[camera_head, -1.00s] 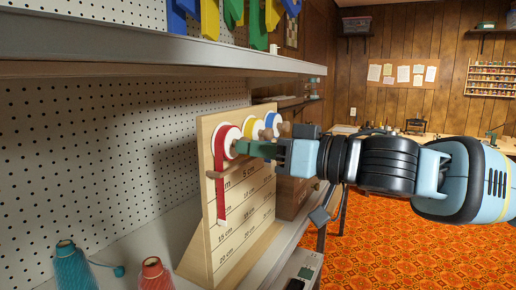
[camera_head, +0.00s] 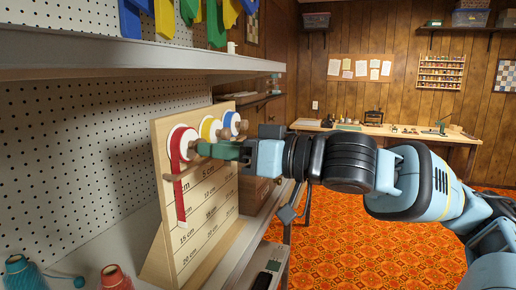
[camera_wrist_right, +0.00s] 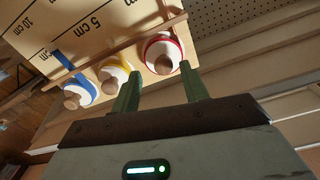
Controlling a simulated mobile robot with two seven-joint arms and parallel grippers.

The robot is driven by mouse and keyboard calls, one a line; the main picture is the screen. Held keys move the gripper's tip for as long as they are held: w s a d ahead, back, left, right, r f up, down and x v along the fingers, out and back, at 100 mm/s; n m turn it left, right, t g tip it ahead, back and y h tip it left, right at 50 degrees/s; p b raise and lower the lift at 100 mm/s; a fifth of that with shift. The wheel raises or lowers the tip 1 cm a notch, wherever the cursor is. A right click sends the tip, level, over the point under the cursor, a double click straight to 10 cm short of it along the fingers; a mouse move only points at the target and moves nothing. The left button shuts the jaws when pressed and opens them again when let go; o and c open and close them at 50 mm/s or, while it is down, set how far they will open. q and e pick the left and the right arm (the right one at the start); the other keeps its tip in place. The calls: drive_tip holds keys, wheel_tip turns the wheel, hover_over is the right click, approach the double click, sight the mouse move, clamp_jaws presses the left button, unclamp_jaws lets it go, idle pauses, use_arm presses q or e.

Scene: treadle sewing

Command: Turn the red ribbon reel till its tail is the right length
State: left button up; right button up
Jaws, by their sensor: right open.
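The red ribbon reel (camera_head: 181,141) is a white-rimmed disc with a wooden knob, nearest on a pale wooden board (camera_head: 205,228) marked in centimetres. Its red tail (camera_head: 179,197) hangs down the board, ending a little above a 15 cm label. My right gripper (camera_head: 203,149) is at the reel's front. In the right wrist view, its green fingers (camera_wrist_right: 161,88) are open and spread, pointing toward the red reel (camera_wrist_right: 164,50) and its knob (camera_wrist_right: 163,64). The knob appears just beyond the fingertips; whether they touch it is unclear. My left gripper is not in view.
A yellow reel (camera_head: 209,127) and a blue reel (camera_head: 232,121) sit close beside the red one. Thread spools (camera_head: 24,272) stand at lower left. A shelf (camera_head: 120,55) runs overhead, with a pegboard (camera_head: 70,150) behind.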

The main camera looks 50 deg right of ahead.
use_arm(q)
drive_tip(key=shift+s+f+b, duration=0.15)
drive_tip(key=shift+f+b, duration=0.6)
drive_tip(key=shift+b, duration=0.1)
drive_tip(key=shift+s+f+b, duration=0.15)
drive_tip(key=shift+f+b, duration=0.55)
drive_tip(key=shift+b, duration=0.15)
use_arm(e)
drive_tip(key=v, duration=0.6)
drive_tip(key=shift+s+a, duration=0.15)
drive_tip(key=shift+a, duration=0.05)
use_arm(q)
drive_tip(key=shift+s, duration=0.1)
